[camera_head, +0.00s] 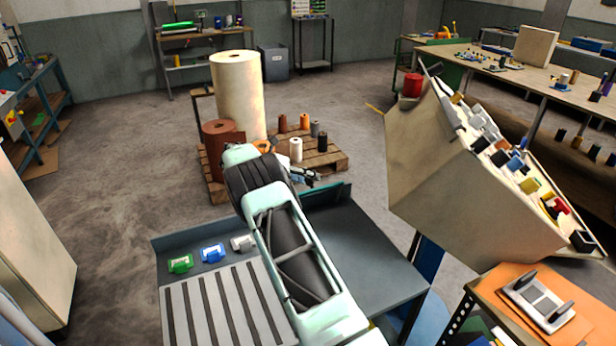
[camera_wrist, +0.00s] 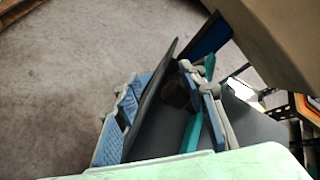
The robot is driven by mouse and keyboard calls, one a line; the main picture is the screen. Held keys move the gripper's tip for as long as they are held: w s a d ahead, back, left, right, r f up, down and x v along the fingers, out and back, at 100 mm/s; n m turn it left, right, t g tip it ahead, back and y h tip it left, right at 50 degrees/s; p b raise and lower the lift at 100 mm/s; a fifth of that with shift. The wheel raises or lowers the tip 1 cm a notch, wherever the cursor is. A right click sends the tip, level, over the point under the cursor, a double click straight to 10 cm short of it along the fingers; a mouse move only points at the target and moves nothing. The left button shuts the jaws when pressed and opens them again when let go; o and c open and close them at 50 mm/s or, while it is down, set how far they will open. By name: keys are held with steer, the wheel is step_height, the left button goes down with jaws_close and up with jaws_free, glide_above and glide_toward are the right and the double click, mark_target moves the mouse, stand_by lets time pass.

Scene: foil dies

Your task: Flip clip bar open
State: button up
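The clip bar is most likely the teal strip (camera_head: 335,197) at the back edge of the dark metal worktable. In the wrist view a teal strip (camera_wrist: 192,131) runs along a dark upright panel (camera_wrist: 150,98). My gripper (camera_head: 304,178) is at that back edge, partly hidden behind my arm. In the wrist view my gripper (camera_wrist: 163,105) is open, with a blue-grey finger at left and another at right. The panel and strip show between and beyond the fingers. I cannot tell whether a finger touches them.
Green (camera_head: 180,263), blue (camera_head: 212,253) and white (camera_head: 242,243) small items lie left on the worktable (camera_head: 370,262), behind a slotted grey plate (camera_head: 222,308). A large tilted beige bin (camera_head: 440,185) stands close at right. A pallet (camera_head: 325,160) with rolls and spools stands behind.

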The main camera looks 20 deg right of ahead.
steer(key=shift+o, duration=0.2)
steer(key=shift+s+a+f, duration=0.15)
steer(key=shift+a+f, duration=0.05)
steer(key=shift+f, duration=0.35)
steer(key=shift+a+r, duration=0.2)
steer(key=shift+a, duration=0.05)
steer(key=v, duration=1.1)
steer(key=shift+r, duration=0.45)
steer(key=shift+c, duration=0.2)
